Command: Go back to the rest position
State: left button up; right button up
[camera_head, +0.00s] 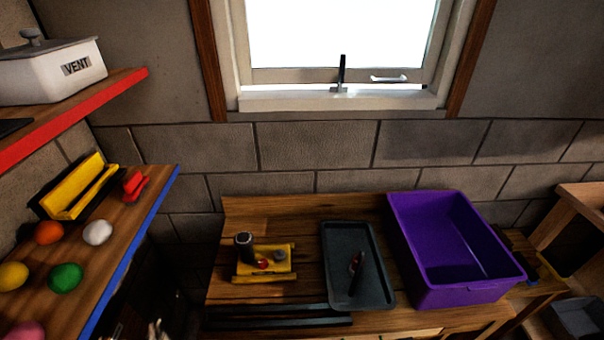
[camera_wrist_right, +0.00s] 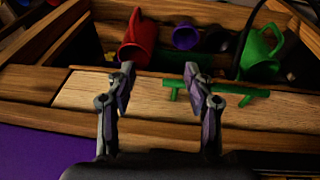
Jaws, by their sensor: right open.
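My right gripper (camera_wrist_right: 162,80) shows in the right wrist view with its two fingers apart and nothing between them. It is in front of a wooden panel with a green handle (camera_wrist_right: 215,90); the handle lies behind the right finger, and I cannot tell how far away it is. Neither gripper is clearly visible in the head view. A small pale shape at its bottom left edge is too cut off to identify.
The workbench (camera_head: 300,210) holds a yellow tool holder (camera_head: 264,262), a dark tray (camera_head: 385,296) with a slim tool, and a purple bin (camera_head: 455,290). Coloured balls lie on the left shelf.

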jog(key=s+d+f+g, duration=0.1)
jog(key=s+f, duration=0.3)
jog(key=f, duration=0.6)
jog(key=s+d+f, duration=0.1)
jog(key=s+f, duration=0.3)
jog(key=f, duration=0.5)
jog(key=s+f, duration=1)
jog(key=s, duration=0.4)
jog(key=shift+s+d+f+g, duration=0.15)
jog(key=shift+d+g, duration=0.05)
jog(key=shift+g, duration=0.2)
